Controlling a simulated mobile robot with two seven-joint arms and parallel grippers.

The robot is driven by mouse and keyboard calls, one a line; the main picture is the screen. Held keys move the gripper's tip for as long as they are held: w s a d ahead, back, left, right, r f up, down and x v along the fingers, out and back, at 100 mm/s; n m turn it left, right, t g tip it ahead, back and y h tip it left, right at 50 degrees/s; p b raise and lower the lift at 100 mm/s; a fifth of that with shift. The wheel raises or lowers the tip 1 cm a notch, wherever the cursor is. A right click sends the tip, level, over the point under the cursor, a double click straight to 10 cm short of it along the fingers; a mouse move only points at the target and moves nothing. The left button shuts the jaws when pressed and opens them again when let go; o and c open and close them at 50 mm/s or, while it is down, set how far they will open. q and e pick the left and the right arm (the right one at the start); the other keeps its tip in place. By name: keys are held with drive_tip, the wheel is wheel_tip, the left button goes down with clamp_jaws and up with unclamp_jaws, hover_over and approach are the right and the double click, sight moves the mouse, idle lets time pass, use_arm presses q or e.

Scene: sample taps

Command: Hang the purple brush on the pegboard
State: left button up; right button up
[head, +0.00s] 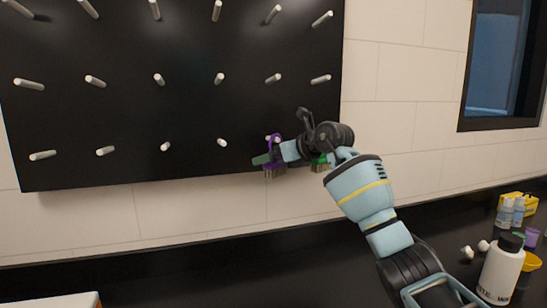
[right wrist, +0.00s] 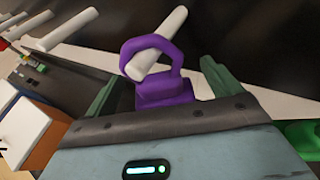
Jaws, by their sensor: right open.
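The purple brush (head: 274,146) is at the bottom row of the black pegboard (head: 190,115), bristles down. In the right wrist view, a pale peg (right wrist: 155,45) passes through the ring at the top of the purple brush (right wrist: 165,92). My right gripper (head: 268,158) is at the brush, in front of the board. In the wrist view its two green fingers (right wrist: 160,75) stand apart on either side of the brush, with gaps visible. Part of the brush body is hidden behind my gripper. My left gripper is in neither view.
A green brush (head: 321,161) is just right of my right wrist, partly hidden by it. Several other pegs stick out, bare. A white bottle (head: 501,269), small bottles and a yellow container (head: 518,201) stand on the dark counter at right.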

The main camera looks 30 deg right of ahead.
drive_tip(key=v, duration=0.7)
drive_tip(key=shift+s+r, duration=0.1)
